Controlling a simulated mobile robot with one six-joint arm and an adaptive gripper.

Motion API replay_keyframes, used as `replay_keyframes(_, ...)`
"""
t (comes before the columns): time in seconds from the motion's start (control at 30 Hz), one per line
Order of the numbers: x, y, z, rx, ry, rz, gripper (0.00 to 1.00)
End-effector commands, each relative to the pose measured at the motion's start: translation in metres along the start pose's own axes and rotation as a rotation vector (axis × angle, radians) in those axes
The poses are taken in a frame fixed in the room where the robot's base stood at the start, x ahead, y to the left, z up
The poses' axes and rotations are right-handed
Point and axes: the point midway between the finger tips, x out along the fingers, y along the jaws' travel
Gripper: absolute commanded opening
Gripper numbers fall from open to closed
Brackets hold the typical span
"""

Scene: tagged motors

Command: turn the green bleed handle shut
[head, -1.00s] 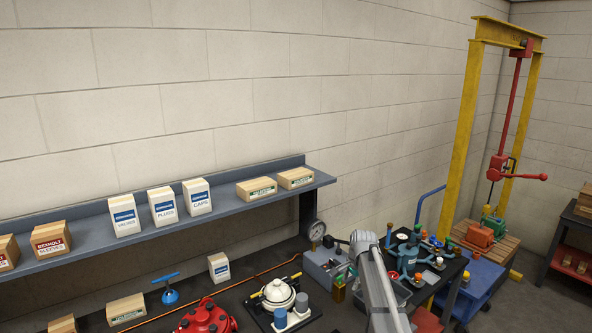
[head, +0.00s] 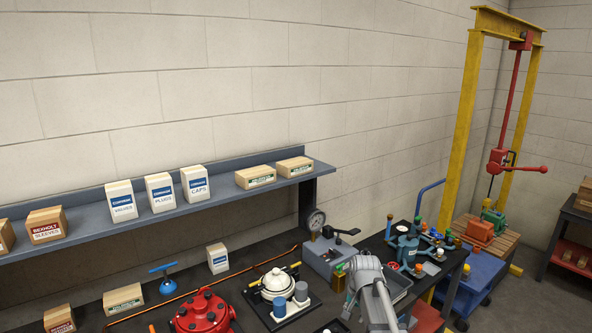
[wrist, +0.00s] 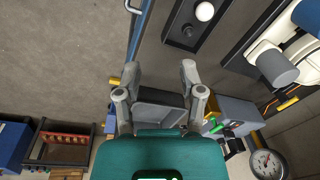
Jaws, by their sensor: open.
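The green handle (head: 341,267) shows as a small green piece at the front of a grey pump block (head: 325,257), just left of my arm. It also shows in the wrist view (wrist: 219,128), right of and below my fingers, beside the grey block (wrist: 238,110). In the head view my arm hides the gripper's fingers and part of the area beside the block. Whether the handle is turned open or shut I cannot tell.
A pressure gauge (head: 316,221) and a black lever (head: 342,232) stand on the block. A white domed part (head: 278,284) and a red housing (head: 203,313) sit to the left on the bench. A blue multi-port part (head: 405,247) stands to the right, crowded with fittings.

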Motion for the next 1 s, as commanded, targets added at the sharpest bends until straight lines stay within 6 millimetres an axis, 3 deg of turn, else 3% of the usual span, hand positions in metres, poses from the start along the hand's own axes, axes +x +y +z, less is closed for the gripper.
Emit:
replay_keyframes(0.03,0.012,0.014,0.028,-0.058,-0.005,0.011,0.51)
replay_keyframes(0.1,0.019,0.026,0.052,-0.143,-0.016,0.025,0.51)
replay_keyframes(0.3,0.035,0.057,0.109,-0.357,-0.044,0.060,0.51)
replay_keyframes(0.4,0.039,0.067,0.127,-0.430,-0.054,0.071,0.51)
replay_keyframes(0.6,0.041,0.075,0.140,-0.498,-0.065,0.081,0.51)
replay_keyframes(1.0,0.041,0.075,0.139,-0.500,-0.066,0.081,0.51)
